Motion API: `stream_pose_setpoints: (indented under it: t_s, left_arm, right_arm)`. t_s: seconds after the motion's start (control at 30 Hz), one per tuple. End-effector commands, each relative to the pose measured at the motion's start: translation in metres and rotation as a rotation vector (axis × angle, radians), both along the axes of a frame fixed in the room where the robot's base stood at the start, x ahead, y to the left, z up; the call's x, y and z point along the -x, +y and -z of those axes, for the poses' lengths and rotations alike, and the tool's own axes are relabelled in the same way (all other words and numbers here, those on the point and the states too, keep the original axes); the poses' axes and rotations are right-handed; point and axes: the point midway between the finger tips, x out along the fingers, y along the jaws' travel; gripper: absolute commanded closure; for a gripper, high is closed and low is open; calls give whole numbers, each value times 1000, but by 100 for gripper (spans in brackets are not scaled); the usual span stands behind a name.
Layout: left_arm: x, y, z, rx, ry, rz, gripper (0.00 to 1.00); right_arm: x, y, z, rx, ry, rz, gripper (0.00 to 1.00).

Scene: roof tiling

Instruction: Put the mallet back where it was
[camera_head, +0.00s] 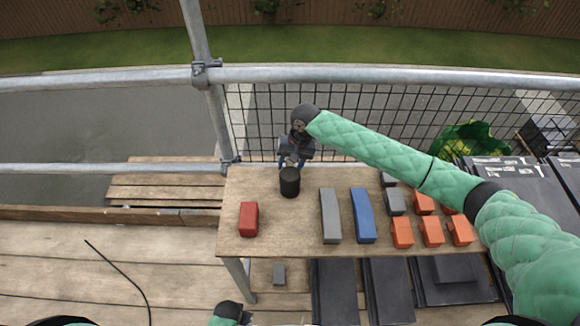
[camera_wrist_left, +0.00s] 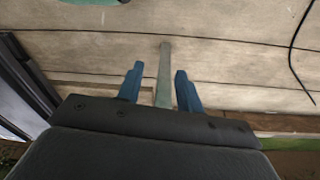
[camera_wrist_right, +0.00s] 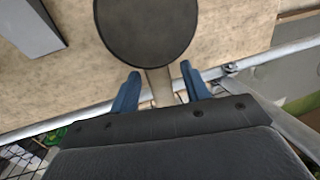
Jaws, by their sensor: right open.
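The mallet has a black cylindrical head (camera_head: 290,183), at the back left of the wooden table (camera_head: 285,222). In the right wrist view its round dark face (camera_wrist_right: 147,28) is close, and its pale handle (camera_wrist_right: 160,88) runs between my fingers. My right gripper (camera_head: 292,161) is just behind the head at the table's back edge. Its fingers (camera_wrist_right: 161,85) are apart, one on each side of the handle, with gaps visible. My left gripper (camera_wrist_left: 158,85) is low over the deck, away from the mallet. Its fingers are apart, with a thin grey-green bar in view between them.
A red block (camera_head: 248,219), a grey bar (camera_head: 330,215) and a blue bar (camera_head: 363,215) lie on the table. Several orange blocks (camera_head: 432,232) lie to the right. A scaffold rail (camera_head: 400,76) and mesh (camera_head: 370,120) stand behind. The table between red block and grey bar is clear.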

Motion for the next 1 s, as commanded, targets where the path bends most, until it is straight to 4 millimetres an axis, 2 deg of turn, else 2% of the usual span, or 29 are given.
stream_pose_setpoints:
  t_s: [0.3, 0.53, 0.7, 1.0]
  left_arm:
    - [-10, -10, -47, 13, 1, -1, 64]
    - [-19, -14, -75, 17, 0, -1, 64]
    - [-21, -16, -86, 19, 2, -1, 64]
    - [-22, -16, -88, 20, 0, -1, 64]
  right_arm:
    - [-5, -14, -57, 0, -4, 0, 53]
    - [-8, -21, -91, 0, -3, 1, 53]
    - [-8, -24, -103, 0, 0, 0, 53]
    - [-8, -24, -105, 1, 0, 0, 53]
